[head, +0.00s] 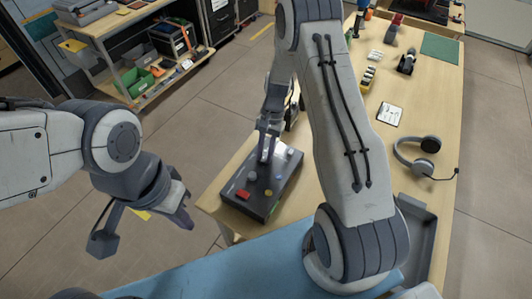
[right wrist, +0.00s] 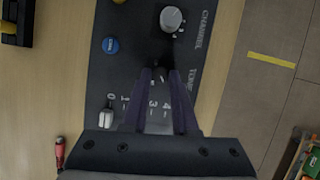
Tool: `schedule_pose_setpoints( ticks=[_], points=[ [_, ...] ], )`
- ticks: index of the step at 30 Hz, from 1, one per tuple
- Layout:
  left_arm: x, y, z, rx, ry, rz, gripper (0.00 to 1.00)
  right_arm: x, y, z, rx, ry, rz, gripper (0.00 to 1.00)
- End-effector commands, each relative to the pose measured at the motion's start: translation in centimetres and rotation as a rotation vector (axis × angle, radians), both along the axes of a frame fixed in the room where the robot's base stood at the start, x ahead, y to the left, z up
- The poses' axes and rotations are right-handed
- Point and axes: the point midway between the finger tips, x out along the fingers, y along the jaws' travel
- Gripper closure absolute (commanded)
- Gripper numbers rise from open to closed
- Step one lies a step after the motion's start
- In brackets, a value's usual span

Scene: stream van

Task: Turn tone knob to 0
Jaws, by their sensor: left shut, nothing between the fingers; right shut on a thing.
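The dark control box (head: 259,207) lies on the near left end of the wooden table. My right gripper (head: 265,150) reaches down onto its far part and is shut on the tone knob, which the fingers mostly cover. In the right wrist view, the fingers (right wrist: 160,85) stand beside the printed TONE label (right wrist: 194,78). Scale marks 0, 1, 3 and 4 show around them; the knob's pointer cannot be made out. My left gripper (head: 183,214) is shut and empty, left of the table over the floor.
The box also bears a channel knob (right wrist: 172,19), a blue button (right wrist: 110,45), a white control (right wrist: 106,117) and a red button (head: 242,194). Headphones (head: 425,157) and a notepad (head: 389,115) lie to the right. A shelf (head: 150,90) stands at the back left.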

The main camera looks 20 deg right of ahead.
Motion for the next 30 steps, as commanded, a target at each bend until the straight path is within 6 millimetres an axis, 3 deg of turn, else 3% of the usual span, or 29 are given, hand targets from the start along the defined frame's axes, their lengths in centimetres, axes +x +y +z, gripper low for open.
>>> schedule_pose_setpoints(
  ticks=[18,30],
  points=[
    [-0.01,0.0,-0.48,0.0,0.0,0.0,1.0,0.55,0.61,0.15,0.0,-0.007,0.584,1.0],
    [0.0,0.0,-0.6,0.0,0.0,0.0,1.0,0.61,0.84,0.21,-0.001,-0.008,0.853,1.0]
  ],
)
